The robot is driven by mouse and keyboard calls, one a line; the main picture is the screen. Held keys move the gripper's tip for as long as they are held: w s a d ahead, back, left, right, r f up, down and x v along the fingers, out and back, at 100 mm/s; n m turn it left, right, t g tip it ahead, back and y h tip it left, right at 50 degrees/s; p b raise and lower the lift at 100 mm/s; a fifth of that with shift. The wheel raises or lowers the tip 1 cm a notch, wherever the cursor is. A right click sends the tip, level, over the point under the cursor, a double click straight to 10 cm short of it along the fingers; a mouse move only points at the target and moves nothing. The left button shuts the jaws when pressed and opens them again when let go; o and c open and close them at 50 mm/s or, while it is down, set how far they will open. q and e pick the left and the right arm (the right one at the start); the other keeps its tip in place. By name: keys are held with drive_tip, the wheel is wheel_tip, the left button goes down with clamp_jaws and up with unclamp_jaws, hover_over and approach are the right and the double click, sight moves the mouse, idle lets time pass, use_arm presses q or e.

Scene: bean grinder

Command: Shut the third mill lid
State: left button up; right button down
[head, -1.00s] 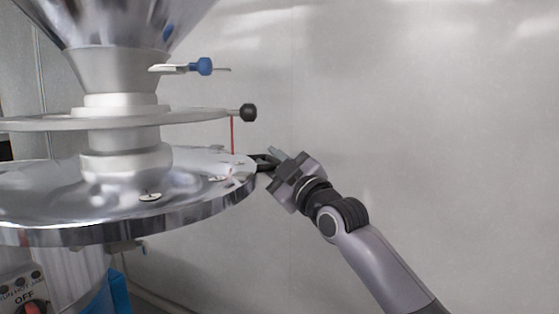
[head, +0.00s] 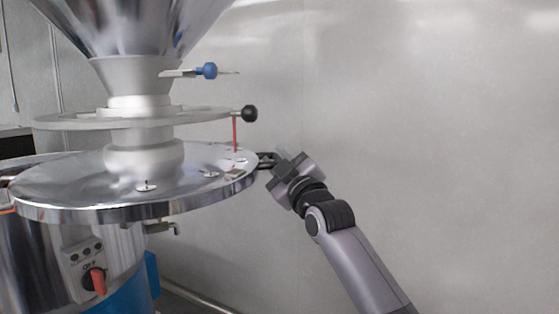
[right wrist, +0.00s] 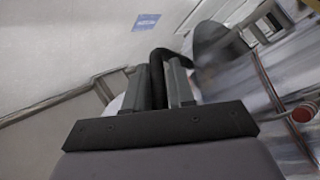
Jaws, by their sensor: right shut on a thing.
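The mill lid (head: 75,195) is a round, shiny steel disc in the head view, carrying the steel hopper (head: 120,35) and its white neck. A black loop handle (head: 266,158) sticks out at the lid's right edge. My right gripper (head: 280,160) is shut on this handle. In the right wrist view the black handle (right wrist: 157,75) stands between my two grey fingers (right wrist: 157,92). The lid looks roughly level above the mill body (head: 35,255); I cannot tell whether it sits flush. My left gripper is not in view.
A switch box (head: 88,265) with a red knob is on the mill body. A ring plate (head: 190,116) with a black knob (head: 249,113) and a blue-knobbed lever (head: 208,70) are above the lid. The bare wall (head: 430,130) lies to the right.

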drive_tip(key=shift+s+r, duration=0.1)
drive_tip(key=shift+r, duration=0.25)
drive_tip(key=c, duration=1.1)
unclamp_jaws()
drive_tip(key=shift+f, duration=0.1)
drive_tip(key=shift+f, duration=0.1)
drive_tip(key=shift+s+f, duration=0.1)
drive_tip(key=shift+s+d+f, duration=0.2)
drive_tip(key=shift+s+d, duration=0.05)
drive_tip(key=shift+s, duration=0.2)
drive_tip(key=shift+r+b+v, duration=0.2)
drive_tip(key=shift+b+v, duration=0.8)
drive_tip(key=shift+v, duration=1.9)
drive_tip(key=shift+d, duration=0.1)
